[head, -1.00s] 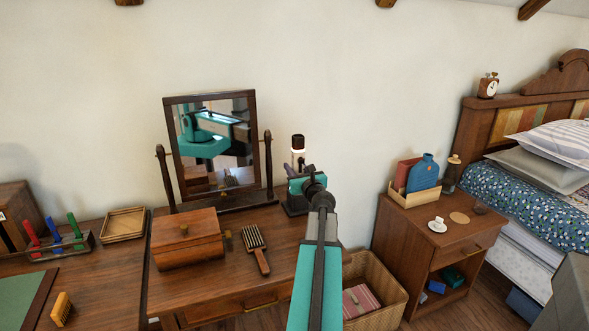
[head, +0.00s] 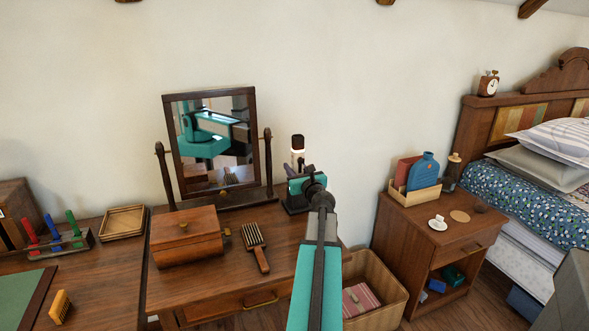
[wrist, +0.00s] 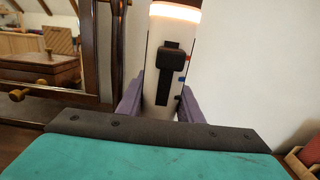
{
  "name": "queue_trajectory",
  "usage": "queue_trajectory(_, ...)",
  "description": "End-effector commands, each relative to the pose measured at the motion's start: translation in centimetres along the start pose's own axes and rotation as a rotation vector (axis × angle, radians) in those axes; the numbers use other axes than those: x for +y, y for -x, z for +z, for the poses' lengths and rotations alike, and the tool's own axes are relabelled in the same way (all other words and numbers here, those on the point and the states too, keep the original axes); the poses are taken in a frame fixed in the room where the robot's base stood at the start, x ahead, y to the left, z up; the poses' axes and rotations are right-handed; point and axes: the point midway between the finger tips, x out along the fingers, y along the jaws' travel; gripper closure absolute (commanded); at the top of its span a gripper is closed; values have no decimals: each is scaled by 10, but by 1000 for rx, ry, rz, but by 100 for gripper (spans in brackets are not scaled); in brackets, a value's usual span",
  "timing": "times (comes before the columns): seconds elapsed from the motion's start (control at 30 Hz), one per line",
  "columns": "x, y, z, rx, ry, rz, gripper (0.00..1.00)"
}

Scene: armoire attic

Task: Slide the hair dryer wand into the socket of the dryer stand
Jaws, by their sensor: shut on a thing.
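The hair dryer wand (head: 297,156) stands upright at the right end of the dressing table. It is white with a dark top in the head view. In the wrist view the wand (wrist: 165,30) shows a glowing band and a black switch. My gripper (wrist: 161,108) is shut on the wand, with a purple finger on each side. In the head view my gripper (head: 297,180) is largely hidden by my arm. The dark dryer stand (head: 293,208) shows just below it. The wand's lower end and the socket are hidden, so I cannot tell how they meet.
A mirror (head: 215,140) on a wooden frame stands left of the wand. A wooden box (head: 186,240) and a brush (head: 255,247) lie on the table. A basket (head: 382,290) stands on the floor at right, beside a nightstand (head: 450,245). The wall is close behind.

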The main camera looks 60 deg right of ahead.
Motion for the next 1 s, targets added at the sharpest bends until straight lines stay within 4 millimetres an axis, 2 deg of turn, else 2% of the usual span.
queue_trajectory(1.0, 0, 0, -8, -1, 0, 0, 100)
